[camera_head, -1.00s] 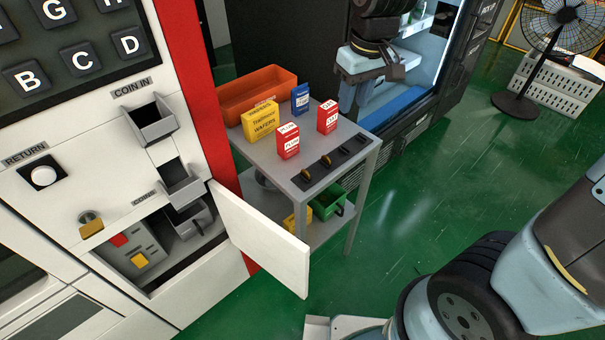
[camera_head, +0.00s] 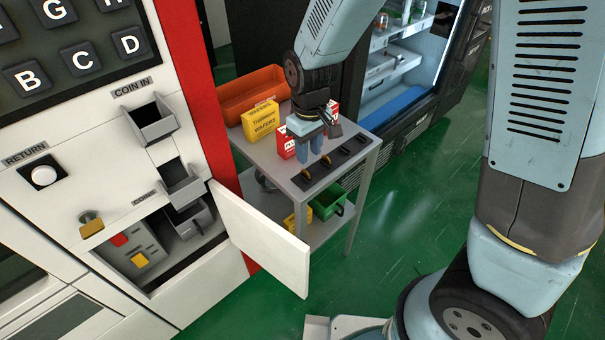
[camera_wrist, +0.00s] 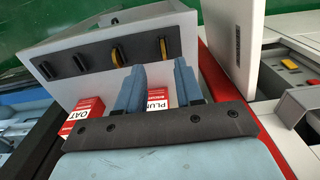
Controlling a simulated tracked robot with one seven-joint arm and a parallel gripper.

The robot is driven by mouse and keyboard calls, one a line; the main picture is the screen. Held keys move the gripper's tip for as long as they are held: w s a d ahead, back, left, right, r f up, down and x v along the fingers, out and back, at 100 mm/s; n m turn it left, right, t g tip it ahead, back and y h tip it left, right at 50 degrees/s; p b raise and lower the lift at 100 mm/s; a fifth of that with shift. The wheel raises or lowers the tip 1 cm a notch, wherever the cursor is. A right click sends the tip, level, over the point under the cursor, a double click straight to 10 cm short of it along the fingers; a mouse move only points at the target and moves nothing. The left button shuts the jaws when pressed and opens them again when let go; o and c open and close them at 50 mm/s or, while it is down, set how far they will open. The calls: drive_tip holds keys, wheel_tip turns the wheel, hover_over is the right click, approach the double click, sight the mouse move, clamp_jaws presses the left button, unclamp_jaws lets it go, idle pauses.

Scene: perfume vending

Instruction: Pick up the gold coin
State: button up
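Two gold coins stand on edge in a dark slotted strip at the front of the grey cart top. The nearer coin (camera_head: 306,174) is at the left of the strip, and the second coin (camera_head: 326,160) is beside it. In the wrist view the coins show as one at the right (camera_wrist: 163,47) and one further left (camera_wrist: 117,57). The other slots show no gold. My gripper (camera_head: 309,151) points down above the cart top, just behind the strip. In the wrist view my gripper (camera_wrist: 160,67) has its blue fingers apart, with nothing held between them.
A red PLUM box (camera_head: 287,143) and a red OAT box (camera_wrist: 86,110) stand close to my fingers. A yellow wafers box (camera_head: 260,121) and an orange bin (camera_head: 250,92) are behind. The vending machine's open white door (camera_head: 262,240) is near the cart's left side.

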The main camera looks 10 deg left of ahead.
sight(306, 175)
drive_tip(key=shift+a+f, duration=0.2)
drive_tip(key=shift+f, duration=1.35)
drive_tip(key=shift+a+f, duration=0.15)
drive_tip(key=shift+f, duration=1.4)
clamp_jaws()
